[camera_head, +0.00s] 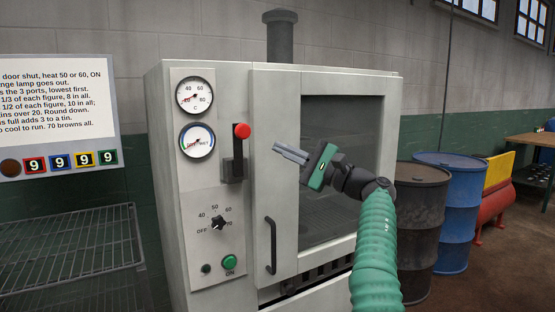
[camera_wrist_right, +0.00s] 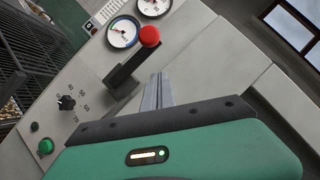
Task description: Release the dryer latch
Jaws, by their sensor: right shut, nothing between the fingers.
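The dryer (camera_head: 330,78) is a pale grey cabinet with a windowed door and a control panel at its left. The latch (camera_head: 238,155) is a dark upright lever with a red knob, between the panel and the door. It also shows in the wrist view (camera_wrist_right: 131,62), with the red knob at its upper end. My right gripper (camera_head: 276,148) is shut and empty, in front of the door, its tips pointing left toward the lever. I see a gap between tips and lever in the head view. In the wrist view the fingers (camera_wrist_right: 157,92) appear just right of the lever. My left gripper is not in view.
The panel has two gauges, a heat dial (camera_head: 218,222) and a green ON button (camera_head: 229,262). A dark door handle (camera_head: 271,246) is below my gripper. A wire rack (camera_head: 70,240) stands left; a brown drum (camera_head: 421,225) and a blue drum (camera_head: 455,200) stand right.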

